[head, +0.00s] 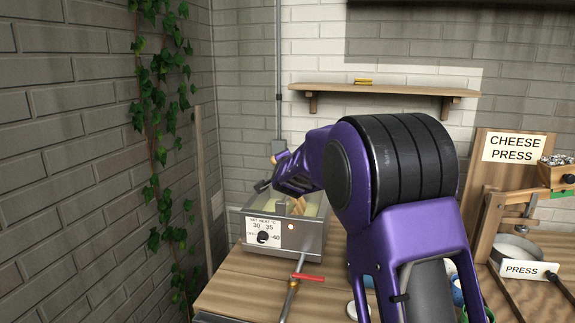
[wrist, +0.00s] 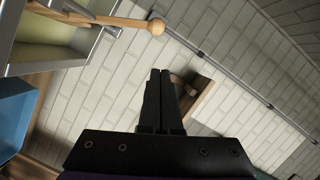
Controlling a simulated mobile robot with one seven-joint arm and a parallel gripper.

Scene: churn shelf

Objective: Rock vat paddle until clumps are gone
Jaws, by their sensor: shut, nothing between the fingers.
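The grey metal vat (head: 318,240) stands on the wooden counter, with a pale yellowish inside and a heat dial (head: 263,237) on its front. My arm hides much of its opening, and I cannot make out any clumps. The wooden paddle (head: 298,207) shows partly inside the vat. In the wrist view, the paddle's handle (wrist: 105,19) ends in a round knob and reaches over the vat's rim (wrist: 60,62) at upper left. My gripper (wrist: 160,72) is shut and empty, apart from the knob. In the head view, it is over the vat's left side (head: 262,186).
A red-handled tap (head: 307,277) sticks out of the vat's front. A wall shelf (head: 385,90) hangs behind. The cheese press (head: 508,190) stands at right. A blue container (wrist: 15,105) shows at the wrist view's left edge. Ivy (head: 160,120) climbs the left wall.

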